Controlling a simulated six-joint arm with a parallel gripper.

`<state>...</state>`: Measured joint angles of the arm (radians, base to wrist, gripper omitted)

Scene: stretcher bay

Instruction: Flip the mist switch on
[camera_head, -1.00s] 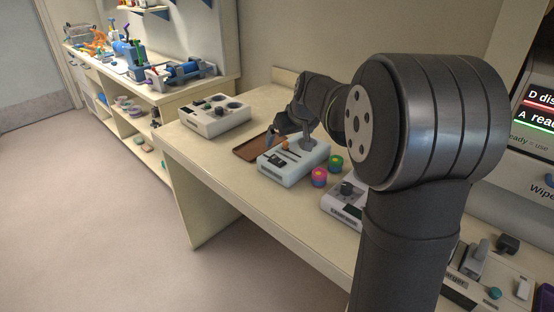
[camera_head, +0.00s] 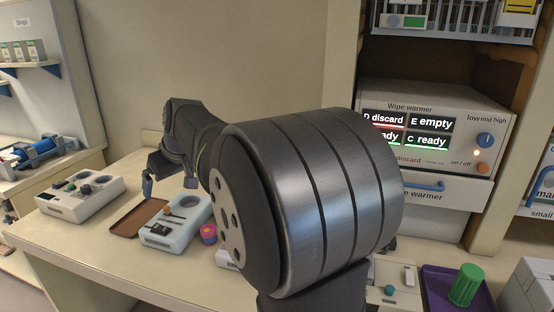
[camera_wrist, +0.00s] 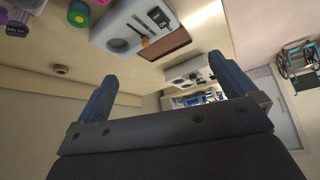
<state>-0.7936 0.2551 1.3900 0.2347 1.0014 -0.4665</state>
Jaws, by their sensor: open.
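A pale blue-white box (camera_head: 172,229) stands on the counter, with an orange knob in a slot and a dark panel on its top. I cannot read which control is the mist switch. In the wrist view the same box (camera_wrist: 124,31) shows near the top, with the orange knob (camera_wrist: 145,41) and a black lettered part (camera_wrist: 159,17). My gripper (camera_head: 170,186) is open and empty, above and behind the box in the head view. Its two fingers (camera_wrist: 162,70) show apart in the wrist view, touching nothing.
A brown tray (camera_head: 124,222) lies left of the box, and a white control box (camera_head: 80,197) stands farther left. A pink and purple pot (camera_head: 208,233) is at its right. The wipe warmer (camera_head: 437,110) stands at the right. My arm hides the middle counter.

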